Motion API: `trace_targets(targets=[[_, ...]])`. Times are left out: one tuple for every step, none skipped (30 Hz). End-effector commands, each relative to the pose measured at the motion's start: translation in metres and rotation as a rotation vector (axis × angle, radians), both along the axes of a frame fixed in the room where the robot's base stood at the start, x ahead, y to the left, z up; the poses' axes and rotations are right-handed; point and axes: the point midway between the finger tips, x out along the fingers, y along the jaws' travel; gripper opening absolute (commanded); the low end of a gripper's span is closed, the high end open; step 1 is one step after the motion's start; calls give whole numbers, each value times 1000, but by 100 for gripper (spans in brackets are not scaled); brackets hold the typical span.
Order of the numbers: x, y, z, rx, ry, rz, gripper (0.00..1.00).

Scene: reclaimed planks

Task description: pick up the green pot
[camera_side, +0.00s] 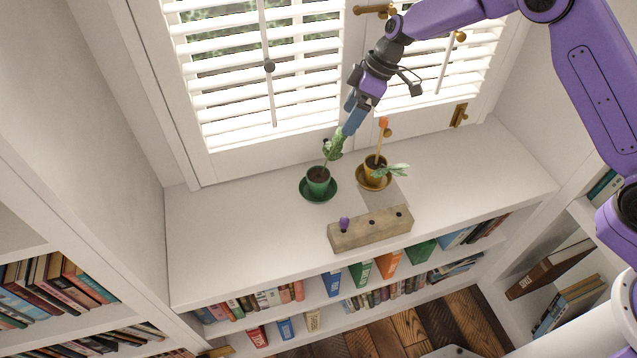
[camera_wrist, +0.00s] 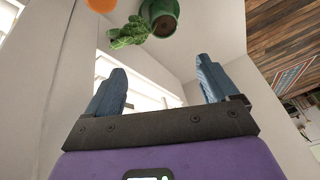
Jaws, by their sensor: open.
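The green pot (camera_side: 318,182) stands upright on a green saucer (camera_side: 319,198) on the white shelf top, with dark soil and a leafy plant (camera_side: 333,146). In the wrist view the green pot (camera_wrist: 163,12) is at the top edge, partly cut off, beyond my fingers, with its leaves (camera_wrist: 130,33) to its left. My gripper (camera_side: 349,128) is above and slightly right of the pot in the side view, its blue fingertips close to the top leaves. Whether they touch the leaves I cannot tell. In the wrist view my gripper (camera_wrist: 162,72) is open, with nothing between its fingers.
A mustard pot (camera_side: 371,165) with a plant and an orange-tipped stick (camera_side: 381,137) stands close right of the green pot. Shuttered windows (camera_side: 270,70) rise behind. The shelf top's left is clear.

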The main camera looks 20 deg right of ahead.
Motion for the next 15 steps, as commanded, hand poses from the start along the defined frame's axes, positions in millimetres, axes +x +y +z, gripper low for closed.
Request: trace_targets(targets=[[0,2,-7,-1,2,1,87],[0,4,-11,-1,4,2,87],[-1,7,-18,-2,4,1,87],[-1,9,-23,-2,4,1,87],[0,12,-28,-2,4,1,87],[0,15,-35,-2,5,1,87],[0,17,-40,-2,5,1,87],[0,19,-46,-2,5,0,87],[0,22,-52,-2,4,1,87],[1,24,-57,-2,4,1,87],[0,27,-63,-2,5,2,87],[1,30,-69,-2,4,2,87],[1,32,-74,-2,4,2,87],[1,34,-79,-1,4,2,87],[1,36,-85,-1,4,1,87]])
